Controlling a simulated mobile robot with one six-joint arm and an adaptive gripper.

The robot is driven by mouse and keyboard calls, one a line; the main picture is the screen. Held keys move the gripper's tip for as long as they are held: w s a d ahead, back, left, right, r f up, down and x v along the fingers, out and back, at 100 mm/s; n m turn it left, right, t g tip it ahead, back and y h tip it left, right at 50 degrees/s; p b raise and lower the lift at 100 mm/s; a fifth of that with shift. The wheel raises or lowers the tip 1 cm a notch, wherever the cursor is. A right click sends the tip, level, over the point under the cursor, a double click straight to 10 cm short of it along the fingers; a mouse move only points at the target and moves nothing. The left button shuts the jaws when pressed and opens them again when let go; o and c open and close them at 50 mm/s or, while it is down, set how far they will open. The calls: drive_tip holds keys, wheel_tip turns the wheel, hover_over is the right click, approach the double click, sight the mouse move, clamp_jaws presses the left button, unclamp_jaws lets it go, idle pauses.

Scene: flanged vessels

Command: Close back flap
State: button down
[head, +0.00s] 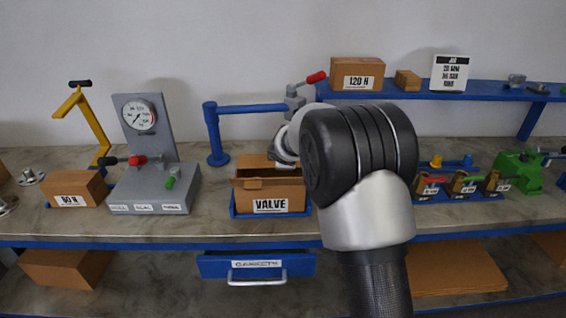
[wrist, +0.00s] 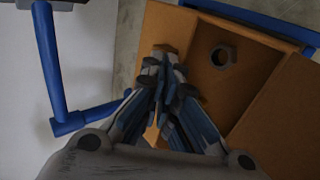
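The cardboard box labelled VALVE (head: 270,194) stands open on the bench in the head view. A flap with a small tab (head: 250,184) shows along its front. The back flap (head: 254,160) stands up at the rear, left of my gripper (head: 284,154). In the wrist view my gripper (wrist: 165,68) has its fingertips close together, over the cardboard (wrist: 165,25) along the box's back side. I cannot tell whether they touch it. A hex-shaped part with a round hole (wrist: 221,56) shows inside the box. A wide front flap (wrist: 280,115) lies at the right.
A gauge panel (head: 150,150) is to the left. A blue shelf (head: 440,95) runs across the back right.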

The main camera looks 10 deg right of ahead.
drive_tip(key=c, duration=2.4)
unclamp_jaws()
drive_tip(key=f, duration=0.1)
drive_tip(key=s+f, duration=0.1)
drive_tip(key=f, duration=0.1)
drive_tip(key=shift+g, duration=0.3)
drive_tip(key=c, duration=2.1)
unclamp_jaws()
drive_tip(key=o, duration=0.4)
drive_tip(key=shift+w+f, duration=0.3)
drive_tip(key=shift+w, duration=0.1)
drive_tip(key=shift+o, duration=1.3)
drive_tip(key=shift+r, duration=0.1)
wheel_tip(320, 180, up, 11)
drive_tip(key=shift+w, duration=0.25)
